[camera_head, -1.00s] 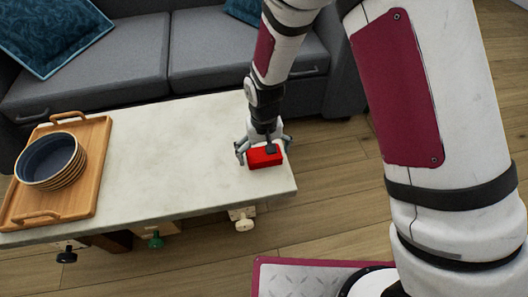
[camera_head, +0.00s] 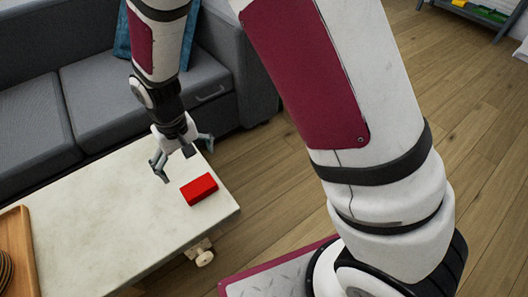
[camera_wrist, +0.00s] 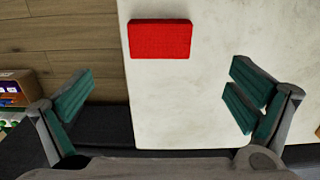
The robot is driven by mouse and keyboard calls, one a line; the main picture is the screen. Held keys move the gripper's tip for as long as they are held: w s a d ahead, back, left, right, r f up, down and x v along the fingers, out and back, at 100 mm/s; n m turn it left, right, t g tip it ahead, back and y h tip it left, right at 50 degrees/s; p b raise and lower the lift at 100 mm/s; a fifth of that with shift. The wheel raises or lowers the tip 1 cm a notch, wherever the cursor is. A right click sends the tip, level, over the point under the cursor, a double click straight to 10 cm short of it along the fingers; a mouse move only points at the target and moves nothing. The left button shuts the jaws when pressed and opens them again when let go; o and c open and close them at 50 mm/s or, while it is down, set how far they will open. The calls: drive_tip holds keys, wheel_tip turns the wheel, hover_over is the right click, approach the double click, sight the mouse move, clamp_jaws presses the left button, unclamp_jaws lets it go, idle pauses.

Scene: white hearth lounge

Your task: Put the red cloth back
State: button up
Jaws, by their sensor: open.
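The red cloth (camera_head: 199,189) is a small, flat, folded block. It lies on the pale stone-topped table (camera_head: 110,225), close to the table's right end. In the wrist view the red cloth (camera_wrist: 160,39) lies near the top, ahead of the fingers and apart from them. My gripper (camera_head: 183,159) is open and empty, just behind the cloth as the head view sees it. In the wrist view the fingers of my gripper (camera_wrist: 157,105) are spread wide, with bare tabletop and the table's edge between them.
A wooden tray (camera_head: 18,255) with a bowl stack (camera_head: 5,272) stands at the left on the table. A grey sofa (camera_head: 90,100) stands behind. A low shelf (camera_head: 480,14) with coloured things is at the far right back. A box (camera_wrist: 14,90) shows at the wrist view's left.

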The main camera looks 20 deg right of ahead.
drive_tip(key=s+d+r+m, duration=0.1)
drive_tip(key=s+d+r, duration=0.5)
drive_tip(key=r, duration=0.4)
drive_tip(key=s+d+r+m, duration=0.1)
drive_tip(key=s+d+r, duration=0.3)
drive_tip(key=d+r, duration=0.45)
drive_tip(key=s+d+r, duration=0.3)
drive_tip(key=s, duration=0.6)
drive_tip(key=s+d+r+m, duration=0.1)
drive_tip(key=s+d+r, duration=0.2)
drive_tip(key=s, duration=0.7)
drive_tip(key=shift+d+m, duration=0.3)
drive_tip(key=shift+d, duration=0.3)
